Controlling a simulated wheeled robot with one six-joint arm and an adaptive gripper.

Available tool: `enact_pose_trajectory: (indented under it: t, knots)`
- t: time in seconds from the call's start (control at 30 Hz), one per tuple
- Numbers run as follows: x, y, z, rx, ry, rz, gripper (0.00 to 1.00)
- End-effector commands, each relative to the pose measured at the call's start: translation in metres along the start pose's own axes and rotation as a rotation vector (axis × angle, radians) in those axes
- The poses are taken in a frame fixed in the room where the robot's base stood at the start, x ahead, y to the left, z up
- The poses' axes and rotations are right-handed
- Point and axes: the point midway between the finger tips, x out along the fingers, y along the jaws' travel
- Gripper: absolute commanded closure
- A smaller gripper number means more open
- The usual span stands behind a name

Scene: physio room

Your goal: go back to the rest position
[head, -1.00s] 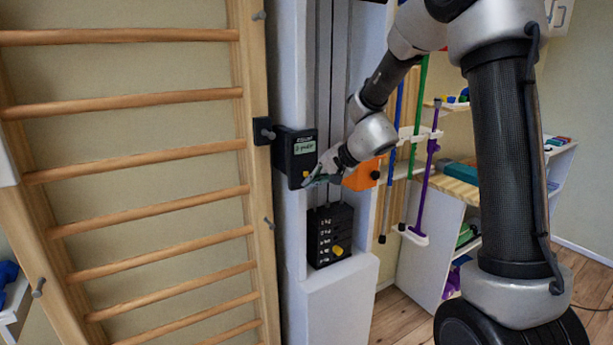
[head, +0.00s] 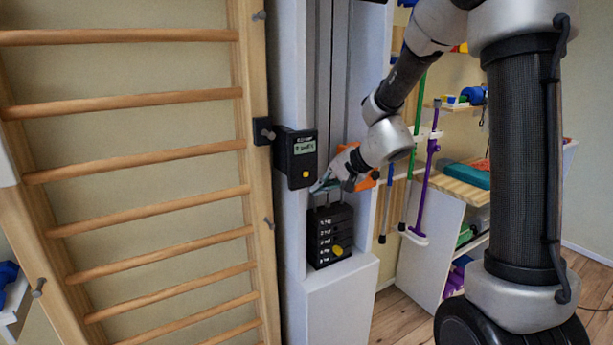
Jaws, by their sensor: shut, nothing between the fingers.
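My gripper (head: 319,187) is shut and empty. Its fingertips are in front of the white column of the pulley machine (head: 338,305), just right of and slightly below the black display box (head: 296,157). The box has a small lit screen and a yellow button. Below my fingertips is the black weight stack (head: 329,236) with a yellow knob (head: 337,251). My arm reaches in from the upper right. I cannot tell how far my fingertips are from the box. An orange part (head: 367,179) is mostly hidden behind my wrist.
A wooden wall-bar ladder (head: 140,177) stands at the left, with pegs on its right post. Coloured poles (head: 426,187) hang right of the column. Behind them is a shelf unit (head: 428,255) holding several items. Wooden floor (head: 395,318) shows at the lower right.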

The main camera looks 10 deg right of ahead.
Motion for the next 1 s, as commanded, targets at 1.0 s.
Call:
enact_pose_trajectory:
  t: [1.0]
  knots:
    - [-0.286,0.147,0.118,-0.652,-0.227,0.662,1.00]
